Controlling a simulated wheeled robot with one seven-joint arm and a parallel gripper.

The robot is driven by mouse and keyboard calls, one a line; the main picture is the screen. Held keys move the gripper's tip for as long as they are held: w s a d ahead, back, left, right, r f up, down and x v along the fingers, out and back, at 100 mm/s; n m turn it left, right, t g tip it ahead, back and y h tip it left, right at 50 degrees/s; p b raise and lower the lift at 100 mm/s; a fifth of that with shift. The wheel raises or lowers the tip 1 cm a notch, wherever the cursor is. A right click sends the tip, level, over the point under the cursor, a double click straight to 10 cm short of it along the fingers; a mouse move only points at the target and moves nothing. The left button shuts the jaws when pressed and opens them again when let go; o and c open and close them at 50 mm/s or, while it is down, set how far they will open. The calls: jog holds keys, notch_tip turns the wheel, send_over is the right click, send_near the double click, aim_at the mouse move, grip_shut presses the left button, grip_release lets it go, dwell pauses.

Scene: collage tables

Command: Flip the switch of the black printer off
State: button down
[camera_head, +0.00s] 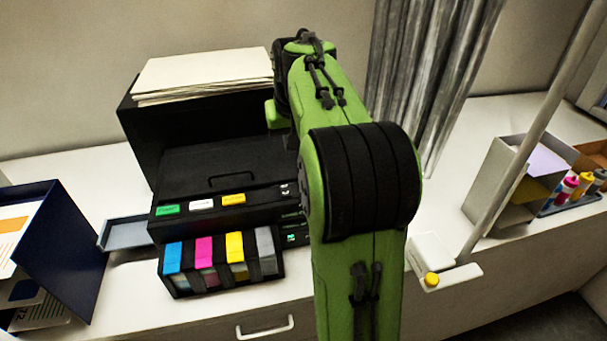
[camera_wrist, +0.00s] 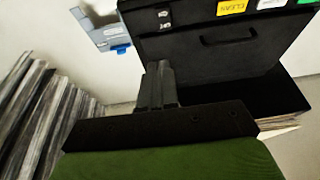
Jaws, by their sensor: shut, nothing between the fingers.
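The black printer (camera_head: 225,165) stands on the white table, left of my arm. Its front carries green, white and yellow labels, and small light marks (camera_head: 285,189) show at the panel's right end, by my arm. In the wrist view the printer (camera_wrist: 225,55) appears upside down, with two small pale controls (camera_wrist: 165,17) near its corner. I cannot tell which of these is the switch, or its position. My gripper (camera_wrist: 160,70) is shut and empty, beside the printer's side in the wrist view; I cannot tell if it touches. My arm hides the gripper and the printer's right side in the head view.
Ink tanks (camera_head: 222,258) sit in front of the printer, and paper (camera_head: 205,74) lies on top. A navy folder stand (camera_head: 62,250) is at left. A grey curtain (camera_head: 425,75) hangs behind. A white box (camera_head: 432,250) and a grey-blue item (camera_wrist: 105,30) are near.

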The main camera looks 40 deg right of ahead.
jog(key=a, duration=0.2)
send_near(285, 185)
jog(key=x, duration=0.6)
jog(key=shift+w+a+f, duration=0.1)
jog(key=shift+f, duration=0.2)
